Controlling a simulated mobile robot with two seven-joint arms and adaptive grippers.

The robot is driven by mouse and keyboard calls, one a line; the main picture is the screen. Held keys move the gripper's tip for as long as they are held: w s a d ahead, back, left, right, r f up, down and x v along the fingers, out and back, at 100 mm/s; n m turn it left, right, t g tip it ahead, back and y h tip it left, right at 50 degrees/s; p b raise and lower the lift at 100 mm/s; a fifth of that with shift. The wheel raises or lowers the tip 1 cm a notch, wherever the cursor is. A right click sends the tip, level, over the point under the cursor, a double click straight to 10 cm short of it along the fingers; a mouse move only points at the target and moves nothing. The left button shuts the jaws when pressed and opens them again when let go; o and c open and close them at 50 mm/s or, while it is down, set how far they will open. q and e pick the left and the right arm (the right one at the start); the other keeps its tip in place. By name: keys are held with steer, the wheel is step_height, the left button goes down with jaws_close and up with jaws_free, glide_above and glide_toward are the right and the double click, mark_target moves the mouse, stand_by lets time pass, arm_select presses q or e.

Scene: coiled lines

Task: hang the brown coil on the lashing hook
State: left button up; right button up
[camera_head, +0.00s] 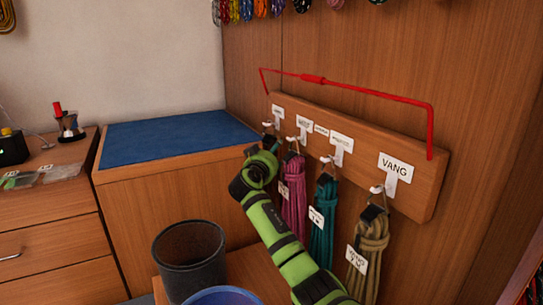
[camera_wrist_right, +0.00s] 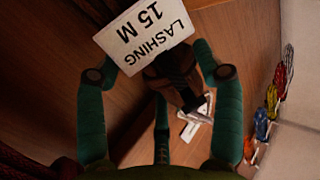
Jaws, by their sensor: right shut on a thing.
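My right gripper (camera_wrist_right: 165,75) is shut on the brown strap (camera_wrist_right: 180,80) of the brown coil, and its tag (camera_wrist_right: 148,32) reads LASHING 15 M. In the head view my green right arm reaches up to the left end of the wooden hook board, with the right gripper (camera_head: 265,150) just below the leftmost white hook (camera_head: 268,124). The coil's body is mostly hidden by the arm. In the wrist view the white hook (camera_wrist_right: 202,116) is close to the strap's loop; I cannot tell whether the loop is around it. The leftmost label is too small to read. My left gripper is not in view.
A magenta coil (camera_head: 293,205), a teal coil (camera_head: 322,225) and an olive coil (camera_head: 368,255) hang on the other hooks, close to my arm. A red bar (camera_head: 365,90) runs above the board. A dark bin (camera_head: 190,260) stands below; a blue-topped cabinet (camera_head: 175,140) is left.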

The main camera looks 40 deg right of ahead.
steer(key=o, duration=1.6)
steer(key=shift+r, duration=0.1)
steer(key=shift+o, duration=0.2)
steer(key=shift+a, duration=0.15)
steer(key=v, duration=0.7)
steer(key=shift+s+a, duration=0.25)
steer(key=shift+a, duration=0.05)
